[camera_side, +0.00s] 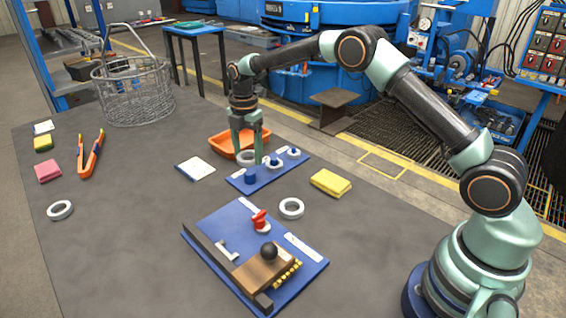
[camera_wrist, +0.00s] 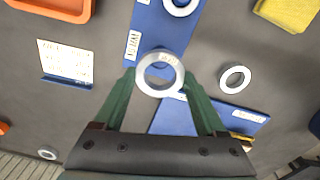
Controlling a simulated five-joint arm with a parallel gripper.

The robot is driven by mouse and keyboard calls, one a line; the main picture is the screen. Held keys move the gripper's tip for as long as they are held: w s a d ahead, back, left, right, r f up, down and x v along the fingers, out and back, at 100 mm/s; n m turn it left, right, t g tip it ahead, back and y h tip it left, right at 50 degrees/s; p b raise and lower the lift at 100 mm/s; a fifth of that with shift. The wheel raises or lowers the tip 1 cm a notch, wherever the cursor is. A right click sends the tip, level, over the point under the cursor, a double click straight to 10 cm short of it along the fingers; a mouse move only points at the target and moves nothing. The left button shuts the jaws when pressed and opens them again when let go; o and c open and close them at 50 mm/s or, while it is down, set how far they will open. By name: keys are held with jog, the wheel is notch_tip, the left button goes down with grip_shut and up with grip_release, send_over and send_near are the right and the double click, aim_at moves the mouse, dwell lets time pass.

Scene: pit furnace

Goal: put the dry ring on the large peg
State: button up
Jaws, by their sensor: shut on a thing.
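My gripper (camera_side: 248,150) is shut on a pale grey ring (camera_side: 246,158), held flat above the near left end of the small blue peg board (camera_side: 239,183). In the wrist view, the green fingers of my gripper (camera_wrist: 160,76) grip the ring (camera_wrist: 143,77) from both sides. A label shows at its upper edge, too small to read surely. The bare blue peg (camera_side: 251,177), the widest on the board, stands just below the ring. The ring looks above the peg, not around it. Blue shows through its hole in the wrist view.
Two other pegs carry rings (camera_side: 275,163). An orange tray (camera_side: 219,144), white card (camera_side: 196,169), yellow sponge (camera_side: 331,184) and larger blue fixture board (camera_side: 221,215) surround the peg board.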

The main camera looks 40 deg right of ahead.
aim_at(249, 173)
jog(key=shift+f, duration=2.9)
jog(key=shift+f, duration=0.6)
jog(key=o, duration=1.3)
jog(key=shift+o, duration=0.2)
notch_tip(249, 173, up, 11)
